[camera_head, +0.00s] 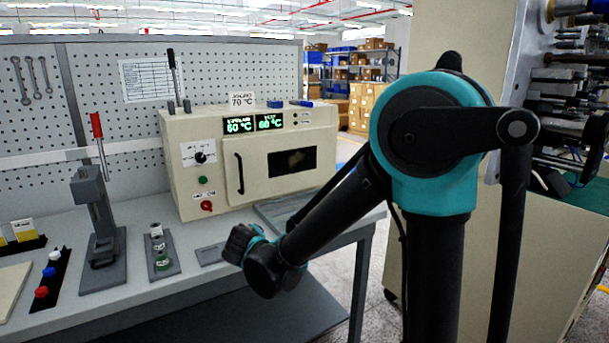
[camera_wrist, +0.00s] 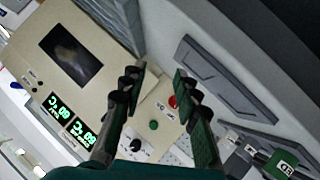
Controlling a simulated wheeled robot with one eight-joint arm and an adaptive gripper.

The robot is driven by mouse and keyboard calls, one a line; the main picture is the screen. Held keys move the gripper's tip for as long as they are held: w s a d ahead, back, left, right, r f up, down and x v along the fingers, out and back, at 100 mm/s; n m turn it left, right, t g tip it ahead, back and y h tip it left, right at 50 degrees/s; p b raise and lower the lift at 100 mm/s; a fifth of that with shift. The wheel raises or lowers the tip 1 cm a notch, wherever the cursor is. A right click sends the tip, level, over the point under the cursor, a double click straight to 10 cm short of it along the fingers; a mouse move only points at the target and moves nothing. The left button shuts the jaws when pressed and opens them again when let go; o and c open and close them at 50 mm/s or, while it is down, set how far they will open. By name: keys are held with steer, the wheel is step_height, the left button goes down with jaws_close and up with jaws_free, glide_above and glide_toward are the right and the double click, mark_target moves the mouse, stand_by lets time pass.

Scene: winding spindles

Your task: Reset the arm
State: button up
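My arm reaches from the right of the head view toward the bench, its wrist low in front of the oven. My gripper shows in the wrist view (camera_wrist: 160,80) with its two fingers apart and nothing between them. In the head view, the gripper end (camera_head: 240,243) hangs over the bench's front edge, partly hidden by my wrist. The cream oven (camera_head: 187,165) stands on the bench behind it, door closed, with green displays reading 60 °C. The oven also shows tilted in the wrist view (camera_wrist: 50,25), beyond the fingers.
The grey bench (camera_head: 135,295) carries a lever press (camera_head: 100,225) with a red handle, a small stand (camera_head: 160,250) with a green-labelled piece, and a rack (camera_head: 50,275) with coloured caps. A pegboard (camera_head: 90,80) stands behind. A cream cabinet (camera_head: 530,270) with spindles is at right.

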steer(key=s+d+f+m+g+h, duration=0.2)
steer(key=d+f, duration=0.1)
steer(key=d, duration=0.9)
steer(key=s+d+f+m+g+h, duration=0.1)
steer(key=s+d+f+m+g, duration=0.15)
steer(key=d, duration=0.85)
steer(key=s+d+f+m+g, duration=0.2)
steer(key=s+d+f, duration=0.1)
steer(key=s+d, duration=0.3)
steer(key=s+d+f+m+g+y, duration=0.1)
steer(key=s+d+f, duration=0.3)
steer(key=s, duration=0.6)
steer(key=shift+d+f+m+g, duration=0.3)
steer(key=shift+d+m+g, duration=0.2)
steer(key=shift+d, duration=0.5)
